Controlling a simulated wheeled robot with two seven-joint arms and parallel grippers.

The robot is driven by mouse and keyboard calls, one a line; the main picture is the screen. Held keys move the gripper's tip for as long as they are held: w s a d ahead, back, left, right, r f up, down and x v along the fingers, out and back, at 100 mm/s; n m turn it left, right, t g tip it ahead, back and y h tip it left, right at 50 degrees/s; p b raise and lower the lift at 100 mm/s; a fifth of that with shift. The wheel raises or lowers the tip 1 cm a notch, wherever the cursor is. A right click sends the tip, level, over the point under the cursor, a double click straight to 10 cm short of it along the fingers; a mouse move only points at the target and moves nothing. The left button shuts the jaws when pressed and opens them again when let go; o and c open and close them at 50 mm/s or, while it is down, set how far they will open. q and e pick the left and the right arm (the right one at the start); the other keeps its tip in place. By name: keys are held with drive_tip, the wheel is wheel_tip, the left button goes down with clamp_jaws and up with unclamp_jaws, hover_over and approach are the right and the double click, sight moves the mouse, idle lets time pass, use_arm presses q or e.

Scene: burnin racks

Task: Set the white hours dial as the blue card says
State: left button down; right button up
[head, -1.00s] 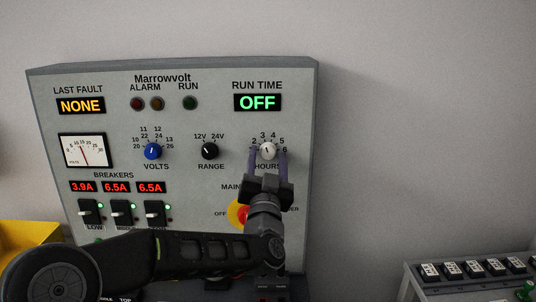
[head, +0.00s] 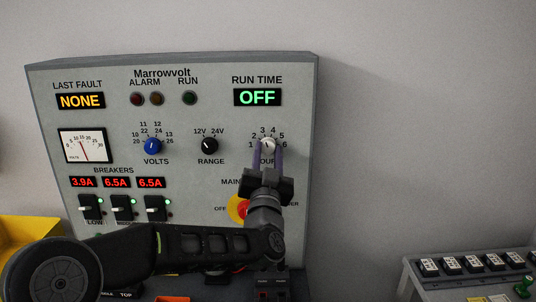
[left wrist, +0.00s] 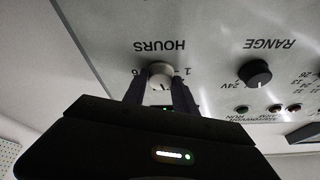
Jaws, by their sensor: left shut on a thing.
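The white hours dial (head: 268,145) is on the right of the grey Marrowvolt panel (head: 215,210), under the green RUN TIME display (head: 257,97) reading OFF. Scale numbers 1 to 6 ring it. My left gripper (head: 268,152) reaches up to it with a finger on each side, shut on the dial. The left wrist view shows the dial (left wrist: 160,72) upside down between the fingers. Its exact pointer setting is hard to read. My right gripper is not in view. No blue card is visible.
The black range knob (head: 210,146) and blue volts knob (head: 152,146) are to the left. A red and yellow main switch (head: 238,208) is partly behind my arm. Breakers (head: 121,209) sit lower left. A yellow bin (head: 28,236) is far left, a rack (head: 470,270) lower right.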

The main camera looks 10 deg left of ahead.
use_arm(q)
drive_tip(key=shift+f+n+y+b, duration=0.15)
drive_tip(key=shift+n+y+b, duration=0.25)
drive_tip(key=shift+b, duration=0.35)
drive_tip(key=n+y+b, duration=0.1)
drive_tip(key=n+b, duration=0.1)
drive_tip(key=n+y+b, duration=0.1)
drive_tip(key=n+b, duration=0.1)
drive_tip(key=b, duration=0.1)
drive_tip(key=shift+d+n+g, duration=0.2)
drive_tip(key=shift+n+g, duration=0.1)
drive_tip(key=shift+g, duration=0.1)
drive_tip(key=shift+n+g+y+b, duration=0.3)
drive_tip(key=shift+n+y+b, duration=0.35)
drive_tip(key=shift+n, duration=0.35)
drive_tip(key=shift+r+n+g+y+b, duration=0.2)
drive_tip(key=shift+n+g+y+b, duration=0.25)
drive_tip(key=shift+n, duration=0.95)
drive_tip(key=c, duration=1)
unclamp_jaws()
